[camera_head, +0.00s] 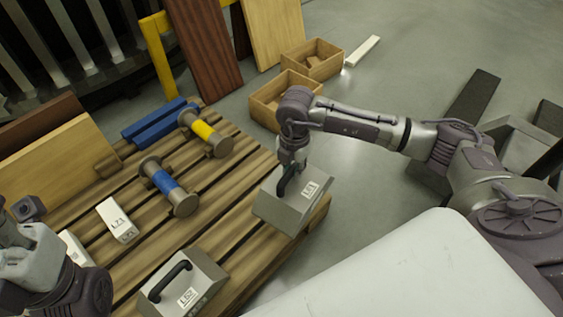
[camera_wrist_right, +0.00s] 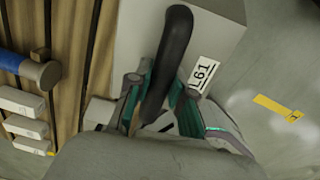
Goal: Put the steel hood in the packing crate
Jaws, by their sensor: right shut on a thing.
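A grey steel hood (camera_head: 291,203) with a black handle and a white label hangs from my right gripper (camera_head: 291,166). The gripper's fingers (camera_wrist_right: 152,98) are shut around the black handle (camera_wrist_right: 170,60), and the label reads L61 in the right wrist view. The hood overlaps the pallet's right edge in the head view and seems to be held above it. Two open wooden crates stand on the floor beyond the pallet: a nearer one (camera_head: 268,112), partly hidden by my right arm, and a farther one (camera_head: 327,70) with something small inside. My left arm shows at lower left, but its fingers do not.
A second grey hood (camera_head: 205,273) with a black handle sits on the slatted pallet (camera_head: 232,213). The pallet also bears blue-banded and yellow-banded spools (camera_head: 168,185), white labelled blocks (camera_head: 117,220) and blue bars (camera_head: 158,122). Boards (camera_head: 205,45) lean behind.

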